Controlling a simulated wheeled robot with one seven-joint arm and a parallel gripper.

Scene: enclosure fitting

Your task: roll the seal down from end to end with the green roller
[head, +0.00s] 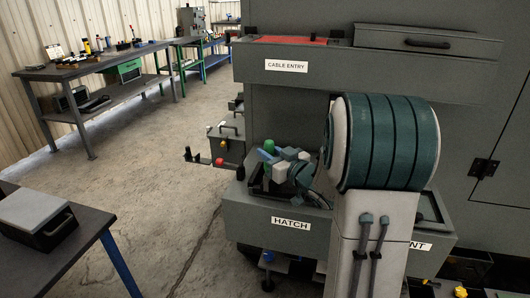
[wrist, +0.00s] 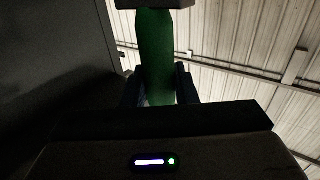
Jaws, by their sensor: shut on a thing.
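In the head view green parts of the roller (head: 268,146) show beside my gripper, above the grey box labelled HATCH (head: 240,212). My arm hides much of this box. I cannot make out the seal, nor whether the roller touches anything.
A tall grey cabinet (head: 470,110) with a CABLE ENTRY ledge (head: 345,68) stands behind my arm. A dark bench (head: 95,65) with tools is at the far left. A table with a lidded box (head: 35,215) is near left. The floor between is clear.

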